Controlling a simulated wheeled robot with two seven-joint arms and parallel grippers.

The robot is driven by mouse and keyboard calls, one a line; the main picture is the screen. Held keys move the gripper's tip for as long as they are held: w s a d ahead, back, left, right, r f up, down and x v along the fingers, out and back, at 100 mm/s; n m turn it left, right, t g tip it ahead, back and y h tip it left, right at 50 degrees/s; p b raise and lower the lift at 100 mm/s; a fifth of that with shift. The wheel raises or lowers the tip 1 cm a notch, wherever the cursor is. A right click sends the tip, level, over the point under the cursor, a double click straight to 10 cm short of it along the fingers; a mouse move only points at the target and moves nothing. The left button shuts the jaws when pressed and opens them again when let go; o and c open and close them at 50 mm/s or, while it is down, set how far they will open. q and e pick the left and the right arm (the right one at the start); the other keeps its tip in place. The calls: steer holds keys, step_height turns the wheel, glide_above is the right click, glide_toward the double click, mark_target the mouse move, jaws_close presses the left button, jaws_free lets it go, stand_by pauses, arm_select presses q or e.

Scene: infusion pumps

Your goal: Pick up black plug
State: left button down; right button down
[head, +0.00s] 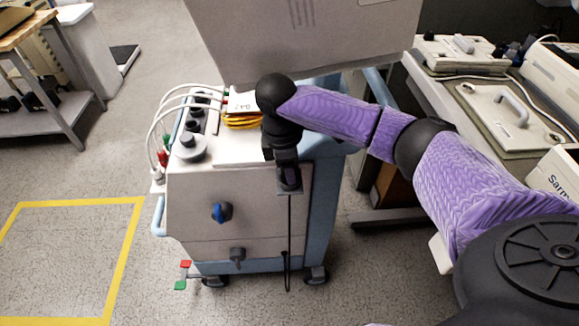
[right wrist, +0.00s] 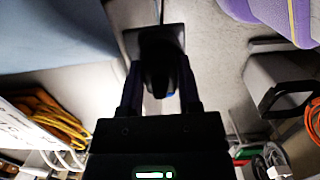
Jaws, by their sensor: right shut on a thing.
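My right gripper (head: 289,183) hangs in front of the front panel of the white and blue cart (head: 265,225), near its right edge. It is shut on the black plug (right wrist: 158,60). In the right wrist view the plug sits between the two dark fingers of the gripper (right wrist: 160,92), with its wide end beyond them. In the head view the plug is mostly hidden by the gripper. A thin black cord (head: 289,235) hangs down in front of the cart below the gripper. My left gripper is not in view.
The cart front has a blue knob (head: 222,212) and a grey fitting (head: 237,256). Yellow cable (head: 241,120) and white tubes (head: 160,122) lie on top. A bench with devices (head: 510,110) is at right.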

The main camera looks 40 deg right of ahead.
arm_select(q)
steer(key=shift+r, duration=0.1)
arm_select(e)
steer(key=shift+r, duration=0.1)
